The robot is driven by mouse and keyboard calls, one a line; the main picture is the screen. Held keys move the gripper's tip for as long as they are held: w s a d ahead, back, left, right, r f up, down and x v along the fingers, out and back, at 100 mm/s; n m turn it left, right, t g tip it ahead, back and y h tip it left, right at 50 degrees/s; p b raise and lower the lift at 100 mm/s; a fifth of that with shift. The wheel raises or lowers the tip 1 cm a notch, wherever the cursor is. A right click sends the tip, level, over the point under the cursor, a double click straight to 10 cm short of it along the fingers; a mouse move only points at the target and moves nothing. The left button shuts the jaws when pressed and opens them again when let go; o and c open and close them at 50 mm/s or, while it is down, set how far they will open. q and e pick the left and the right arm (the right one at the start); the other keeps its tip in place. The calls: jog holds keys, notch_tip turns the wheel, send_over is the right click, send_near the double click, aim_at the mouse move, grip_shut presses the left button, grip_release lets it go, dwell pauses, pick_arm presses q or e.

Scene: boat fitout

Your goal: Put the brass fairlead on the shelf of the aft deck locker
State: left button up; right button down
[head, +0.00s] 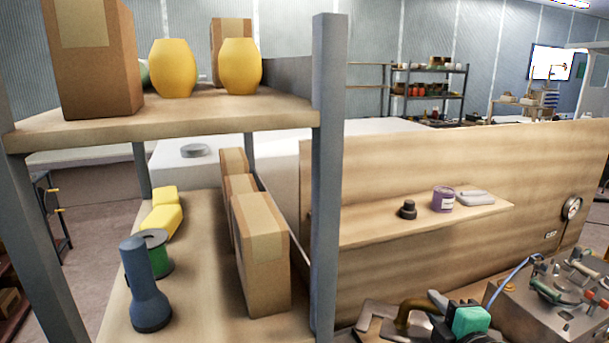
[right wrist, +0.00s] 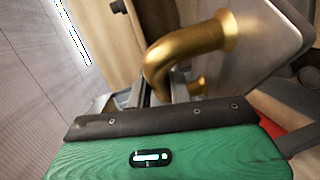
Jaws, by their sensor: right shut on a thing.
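My right gripper (head: 432,308), with a green body, is at the bottom of the head view. It is shut on a curved brass handle (right wrist: 188,48), which also shows in the head view (head: 404,312). In the right wrist view the handle's flanged end meets a pale panel with rounded corners (right wrist: 272,32), possibly the locker's door or lid. The panel's edge shows in the head view (head: 372,310). I cannot make out a separate brass fairlead or the inside of the locker. My left gripper is not in view.
A metal-post rack (head: 328,180) at left holds boxes, yellow containers and a blue flashlight (head: 148,290). A wooden panel's ledge (head: 375,229) bears a dark knob (head: 407,210), a purple jar (head: 443,200) and a grey folded thing (head: 475,198). A machine (head: 555,300) stands at right.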

jog(key=s+a+f+h, duration=0.1)
jog(key=s+a+f, duration=0.1)
jog(key=f, duration=0.3)
jog(key=s+a+f+m, duration=0.1)
jog(key=s+f, duration=0.1)
jog(key=f, duration=0.2)
jog(key=shift+a+f+h, duration=0.35)
jog(key=shift+f+h, duration=0.05)
jog(key=shift+d, duration=0.1)
